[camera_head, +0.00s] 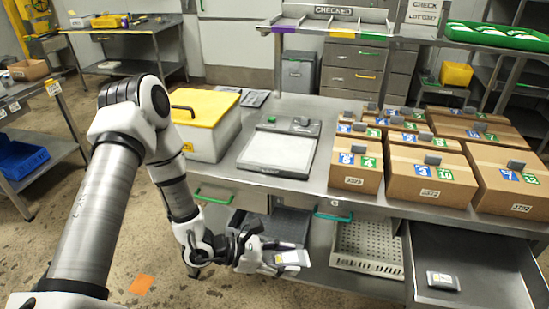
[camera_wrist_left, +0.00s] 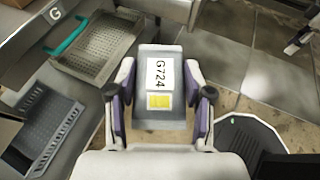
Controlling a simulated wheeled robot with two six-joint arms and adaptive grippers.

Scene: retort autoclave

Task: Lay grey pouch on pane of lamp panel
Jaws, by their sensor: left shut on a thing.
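The grey pouch (camera_wrist_left: 158,115) has a white label reading G724 and a yellow square. My left gripper (camera_wrist_left: 160,110) is shut on it, with a purple-padded finger on each side. In the head view the pouch (camera_head: 292,258) and the left gripper (camera_head: 275,260) are low in front of the bench, below the worktop and near the open drawers. The lamp panel (camera_head: 298,127) lies on the worktop, and its pale pane (camera_head: 279,153) is bare.
A white bin with a yellow lid (camera_head: 206,108) stands left of the panel. Open drawers jut out below, one perforated (camera_head: 368,248) and one holding another grey pouch (camera_head: 442,281). A CHECKED rack (camera_head: 333,18) is above the back.

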